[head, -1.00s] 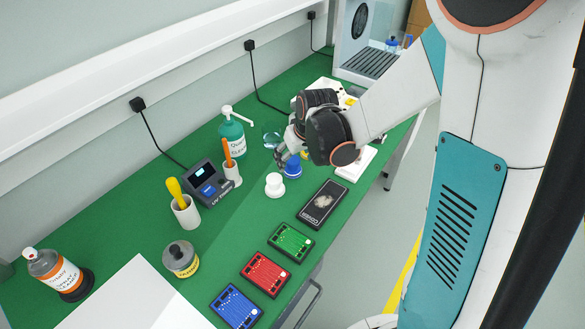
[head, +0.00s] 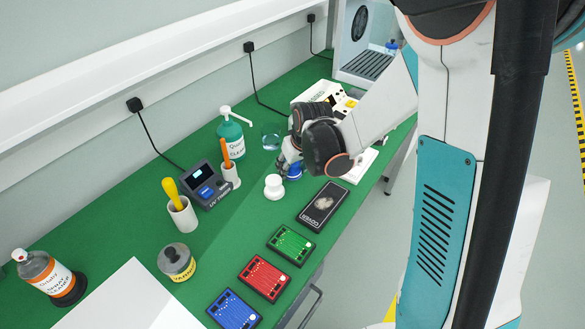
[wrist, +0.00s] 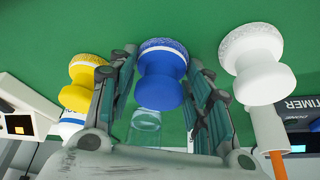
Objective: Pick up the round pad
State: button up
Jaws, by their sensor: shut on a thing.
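A round pad with a blue knob-shaped handle and a pale edge (head: 294,172) is at my gripper (head: 287,164) on the green bench. In the wrist view the blue pad (wrist: 163,82) sits between my two fingers (wrist: 165,72), which are shut on it. A white pad of the same shape (head: 274,187) stands just left of it; it shows right of my fingers in the wrist view (wrist: 257,65). A yellow one (wrist: 82,85) shows left of my fingers and is hidden in the head view. I cannot tell whether the blue pad touches the bench.
A dark framed panel (head: 322,206) lies to the right. A clear glass (head: 271,139) stands behind my gripper. A green pump bottle (head: 232,135), a cup with an orange-handled tool (head: 230,174) and a timer (head: 205,186) are to the left. Green, red and blue boards lie in front.

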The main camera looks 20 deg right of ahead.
notch_tip(320, 180, up, 20)
jog(key=p, duration=0.7)
jog(key=o, duration=0.4)
jog(key=c, duration=0.4)
jog(key=shift+o, duration=0.2)
jog(key=shift+d, duration=0.1)
